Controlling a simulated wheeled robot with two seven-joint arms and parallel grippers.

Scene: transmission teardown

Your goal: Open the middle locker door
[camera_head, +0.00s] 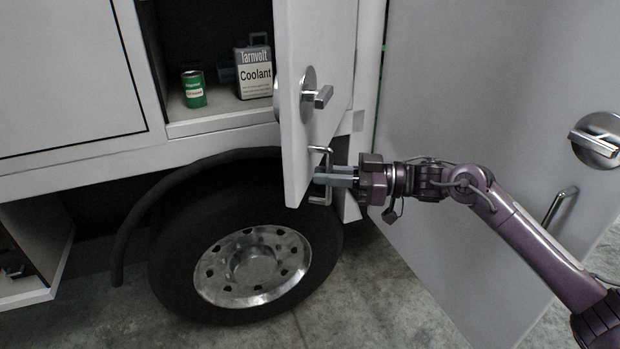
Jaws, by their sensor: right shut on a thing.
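The middle locker door (325,75) is a light grey panel above the wheel. It stands swung out, partly open, with the locker interior (195,40) showing to its left. It carries a round latch (308,95) and, near its lower edge, a metal bar handle (328,158). My right gripper (322,176) comes in from the right and is shut on the bar handle. Its fingertips partly overlap the handle, so the exact contact is hard to see. My left gripper is not in view.
Inside the locker stand a green can (193,90) and a grey coolant container (254,72). A large wheel (250,265) sits below. Another open door (470,130) with a latch (597,140) stands at the right. A lower compartment (35,255) is at the left.

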